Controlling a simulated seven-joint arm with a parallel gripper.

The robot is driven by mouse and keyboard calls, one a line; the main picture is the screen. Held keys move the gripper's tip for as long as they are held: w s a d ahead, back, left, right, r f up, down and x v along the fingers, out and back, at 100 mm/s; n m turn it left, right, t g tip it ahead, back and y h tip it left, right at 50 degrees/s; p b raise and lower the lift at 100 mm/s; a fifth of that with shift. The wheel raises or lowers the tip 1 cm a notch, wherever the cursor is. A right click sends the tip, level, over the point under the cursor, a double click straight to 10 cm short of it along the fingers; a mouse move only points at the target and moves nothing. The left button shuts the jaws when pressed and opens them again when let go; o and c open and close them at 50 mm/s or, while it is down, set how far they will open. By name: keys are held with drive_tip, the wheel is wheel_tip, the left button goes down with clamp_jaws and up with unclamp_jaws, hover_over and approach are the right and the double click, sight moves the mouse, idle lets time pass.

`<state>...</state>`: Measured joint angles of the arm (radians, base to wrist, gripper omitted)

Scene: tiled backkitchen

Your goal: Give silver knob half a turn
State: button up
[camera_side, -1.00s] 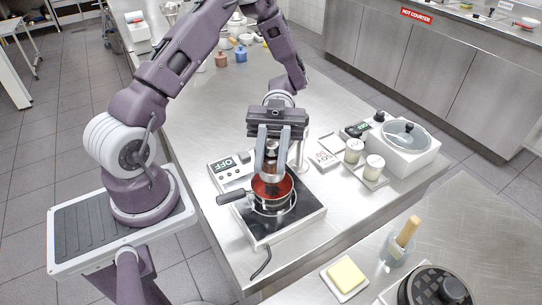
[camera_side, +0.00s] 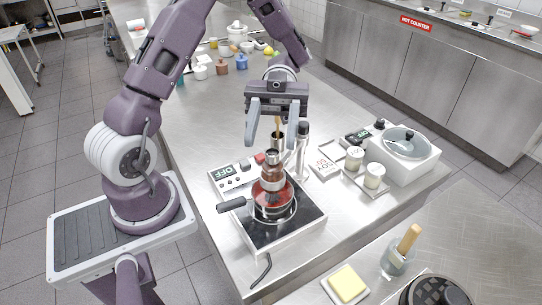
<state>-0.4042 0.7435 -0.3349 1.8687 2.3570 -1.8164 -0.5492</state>
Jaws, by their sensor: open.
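A silver knob (camera_side: 273,157) tops an upright, grinder-like piece (camera_side: 271,172) with a dark reddish body. This piece stands over a small pan (camera_side: 232,205) with red contents, and I cannot tell whether it touches them. My gripper (camera_side: 271,145) is open and empty. Its two fingers point down, one on each side, just above the silver knob and apart from it. How far the knob is turned cannot be told.
The pan sits on a black hotplate (camera_side: 312,212) with a panel reading OFF (camera_side: 223,172). A tall clear cylinder (camera_side: 302,150) stands close to the right finger. Two pale jars (camera_side: 374,175) and a lidded white appliance (camera_side: 405,155) are further right.

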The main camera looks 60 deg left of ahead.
sight(278, 157)
drive_tip(key=shift+r, duration=1.4)
drive_tip(key=shift+o, duration=0.2)
drive_tip(key=w+a+f+n+t+h, duration=0.1)
drive_tip(key=a+f+n+t+h, duration=0.2)
drive_tip(key=a+f+n+t, duration=0.2)
wheel_tip(278, 157, down, 4)
drive_tip(key=n+t, duration=0.3)
drive_tip(key=t, duration=0.4)
drive_tip(key=shift+a+n+t+h, duration=0.4)
drive_tip(key=shift+t, duration=0.4)
drive_tip(key=d, duration=0.4)
drive_tip(key=w+d, duration=0.1)
drive_tip(key=d, duration=0.1)
drive_tip(key=shift+f, duration=0.25)
drive_tip(key=shift+d, duration=0.3)
clamp_jaws()
